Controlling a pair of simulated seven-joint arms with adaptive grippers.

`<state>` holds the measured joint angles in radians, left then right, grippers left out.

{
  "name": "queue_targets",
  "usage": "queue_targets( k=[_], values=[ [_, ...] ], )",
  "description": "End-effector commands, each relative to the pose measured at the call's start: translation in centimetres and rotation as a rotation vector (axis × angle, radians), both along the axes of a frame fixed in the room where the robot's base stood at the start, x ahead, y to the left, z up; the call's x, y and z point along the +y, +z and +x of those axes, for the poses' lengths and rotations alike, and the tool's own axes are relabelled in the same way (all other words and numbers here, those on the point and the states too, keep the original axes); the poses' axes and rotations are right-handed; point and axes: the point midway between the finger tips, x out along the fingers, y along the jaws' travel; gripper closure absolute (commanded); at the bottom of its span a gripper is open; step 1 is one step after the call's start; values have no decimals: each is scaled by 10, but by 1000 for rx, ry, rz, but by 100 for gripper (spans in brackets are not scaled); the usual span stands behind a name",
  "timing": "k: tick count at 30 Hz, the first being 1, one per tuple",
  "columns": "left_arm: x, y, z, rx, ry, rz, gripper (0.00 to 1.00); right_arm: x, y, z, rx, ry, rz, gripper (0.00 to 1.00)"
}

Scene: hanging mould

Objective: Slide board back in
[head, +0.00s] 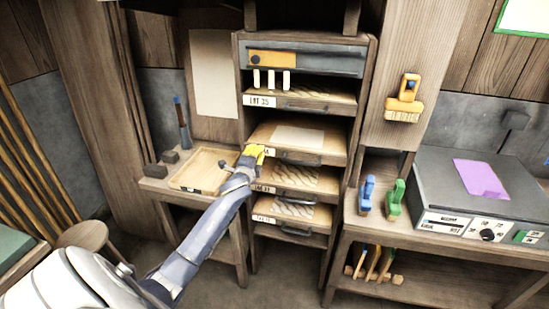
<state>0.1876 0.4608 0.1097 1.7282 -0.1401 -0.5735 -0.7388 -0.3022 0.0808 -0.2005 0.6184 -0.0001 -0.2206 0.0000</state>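A wooden cabinet (240,85) holds several pull-out boards with metal handles and white labels. One board (322,150) in the middle, with a pale sheet (298,136) on top, sticks out further than the board above it. Its dark handle (302,158) is on the front edge. My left gripper (256,153), with yellow fingertips, is at the left end of this board's front edge and partly covers its label. I cannot tell whether it touches the board or whether its fingers are open. My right gripper is not in view.
A shallow wooden tray (176,183) sits on a side table just left of the cabinet, close to my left arm. Lower boards (325,185) lie beneath. At right, a bench carries blue (367,195) and green (395,200) tools and a grey machine (450,185).

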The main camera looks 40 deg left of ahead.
Motion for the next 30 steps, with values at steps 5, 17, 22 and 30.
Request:
queue_targets(
  k=[5,17,22,30],
  values=[
    [14,0,-2,2,17,2,100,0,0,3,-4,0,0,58],
    [17,0,-2,1,21,3,100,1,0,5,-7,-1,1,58],
    [12,0,-7,1,16,3,100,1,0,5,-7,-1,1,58],
    [-20,-1,-35,1,-9,1,100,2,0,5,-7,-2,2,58]
  ],
)
